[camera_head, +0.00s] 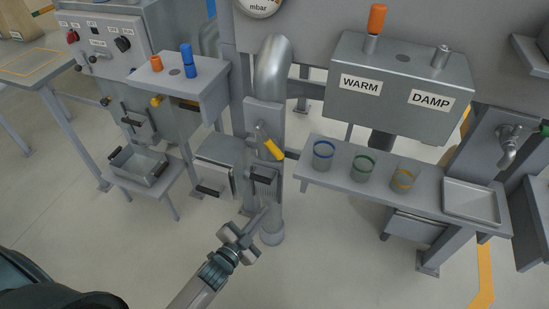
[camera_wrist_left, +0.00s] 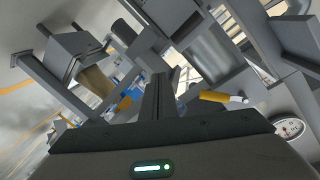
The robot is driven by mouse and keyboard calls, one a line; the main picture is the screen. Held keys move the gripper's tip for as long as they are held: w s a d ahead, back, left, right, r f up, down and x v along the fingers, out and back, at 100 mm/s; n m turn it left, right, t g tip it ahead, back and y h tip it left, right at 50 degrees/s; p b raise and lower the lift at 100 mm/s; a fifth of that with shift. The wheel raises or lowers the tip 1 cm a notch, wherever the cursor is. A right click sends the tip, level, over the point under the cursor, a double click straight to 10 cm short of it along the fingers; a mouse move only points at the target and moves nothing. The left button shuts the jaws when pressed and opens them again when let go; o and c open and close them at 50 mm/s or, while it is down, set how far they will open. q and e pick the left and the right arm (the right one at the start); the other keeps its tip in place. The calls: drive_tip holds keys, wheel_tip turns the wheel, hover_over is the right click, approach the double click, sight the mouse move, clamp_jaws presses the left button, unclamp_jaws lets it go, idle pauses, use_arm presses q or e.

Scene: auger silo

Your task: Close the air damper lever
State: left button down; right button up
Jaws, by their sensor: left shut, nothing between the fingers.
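The air damper lever (camera_head: 272,148) has a yellow grip and is mounted on a grey plate on the vertical duct (camera_head: 273,75). Its grip slants down and to the right from the pivot. In the left wrist view the yellow lever (camera_wrist_left: 214,97) lies right of the fingers, clear of them. My left gripper (camera_head: 264,212) is shut and empty, below the lever and in front of the lower duct. Its closed fingers (camera_wrist_left: 159,96) stand upright in the middle of the wrist view. My right gripper is not in view.
A grey box with a dark ribbed part (camera_head: 264,181) sits just above my left fingertips. A shelf (camera_head: 325,178) with several banded cups is to the right, under a WARM and DAMP hopper (camera_head: 398,85). A small table with a tray (camera_head: 138,167) stands left. Open floor lies in front.

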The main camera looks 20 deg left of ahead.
sight(275, 155)
use_arm(q)
wheel_tip(275, 155, up, 16)
drive_tip(key=w+m+t+h, duration=0.2)
drive_tip(key=m+t, duration=0.1)
drive_tip(key=shift+d+m+h+b, duration=0.3)
drive_tip(key=shift+d+m+b, duration=0.05)
drive_tip(key=shift+m+b, duration=0.1)
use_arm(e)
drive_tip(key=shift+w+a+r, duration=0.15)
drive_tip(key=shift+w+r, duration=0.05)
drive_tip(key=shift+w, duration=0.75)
use_arm(q)
drive_tip(key=shift+w+r, duration=0.1)
drive_tip(key=shift+w, duration=0.1)
